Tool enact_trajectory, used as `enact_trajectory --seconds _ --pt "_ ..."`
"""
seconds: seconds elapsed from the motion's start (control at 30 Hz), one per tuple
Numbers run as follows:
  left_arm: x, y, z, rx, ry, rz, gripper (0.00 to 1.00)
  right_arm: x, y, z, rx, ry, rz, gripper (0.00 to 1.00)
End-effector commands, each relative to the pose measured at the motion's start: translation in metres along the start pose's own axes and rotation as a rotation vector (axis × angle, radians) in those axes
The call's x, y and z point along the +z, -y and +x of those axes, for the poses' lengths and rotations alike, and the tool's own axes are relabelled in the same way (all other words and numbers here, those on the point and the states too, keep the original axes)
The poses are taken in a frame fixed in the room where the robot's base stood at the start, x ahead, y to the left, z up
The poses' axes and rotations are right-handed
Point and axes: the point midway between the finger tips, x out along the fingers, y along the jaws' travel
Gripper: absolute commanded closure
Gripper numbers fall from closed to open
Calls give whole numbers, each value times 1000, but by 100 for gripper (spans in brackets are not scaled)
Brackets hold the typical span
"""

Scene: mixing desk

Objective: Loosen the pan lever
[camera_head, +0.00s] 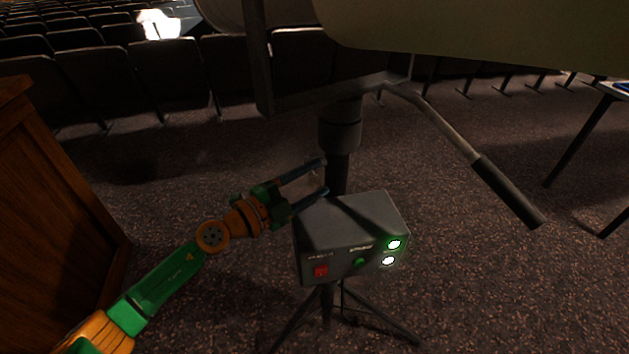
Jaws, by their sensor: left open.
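A tripod stands in the middle, its dark post (338,172) rising to a thicker collar (339,128) and a yoke-like head (335,95). A long pan handle with a black grip (507,191) slants down to the right from the head. I cannot make out a separate small pan lever on the collar. My left gripper (326,177) is open, its fingers pointing right at the post just below the collar. I cannot tell whether they touch the post. Nothing shows between the fingers. My right gripper is not in view.
A grey control box (350,232) with a red switch and lit buttons sits on the tripod, just below my left gripper. A wooden lectern (50,190) is at left. A large pale panel (490,35) overhangs the top right. Seat rows (110,80) stand behind.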

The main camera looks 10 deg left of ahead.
Motion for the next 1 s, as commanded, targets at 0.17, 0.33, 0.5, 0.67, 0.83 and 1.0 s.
enact_trajectory --seconds 0.17,0.33,0.5,0.67,0.83,1.0 --pt "0 0 6 0 0 -1 39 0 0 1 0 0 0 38" --pt "0 0 5 0 1 -1 55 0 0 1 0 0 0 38" --pt "0 0 5 0 1 -1 100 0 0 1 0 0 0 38" --pt "0 0 5 0 1 -2 100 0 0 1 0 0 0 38" --pt "0 0 5 0 1 -2 100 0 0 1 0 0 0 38" --pt "1 0 5 0 1 -2 100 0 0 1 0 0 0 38"
